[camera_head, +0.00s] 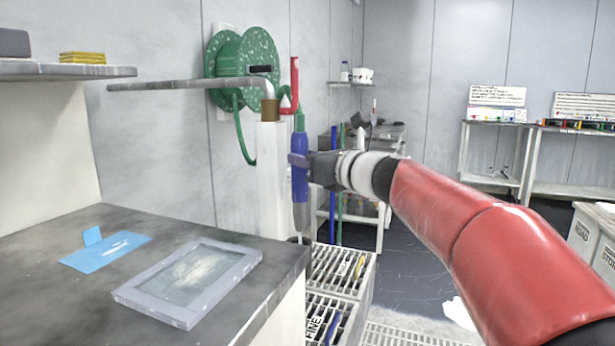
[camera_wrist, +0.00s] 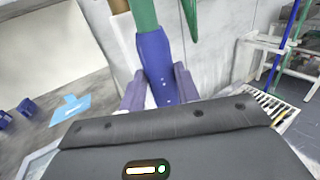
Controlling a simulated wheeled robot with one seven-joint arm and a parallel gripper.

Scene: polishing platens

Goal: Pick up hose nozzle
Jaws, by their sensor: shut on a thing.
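The hose nozzle (camera_head: 299,170) is a blue upright body with a grey lower end and a green hose joined at its top, in the middle of the head view. My gripper (camera_head: 298,160) is shut on its blue body from the right. In the wrist view the blue nozzle (camera_wrist: 156,62) stands between the two purple-grey fingers of my gripper (camera_wrist: 160,88). The green hose rises above it. The nozzle's lower part is hidden in the wrist view.
A green hose reel (camera_head: 240,62) hangs on the wall behind a white post (camera_head: 271,180) with a pipe on top. A grey bench (camera_head: 60,262) with a framed tray (camera_head: 190,282) and blue sheet (camera_head: 105,250) lies left. Slotted racks (camera_head: 340,272) stand below the nozzle.

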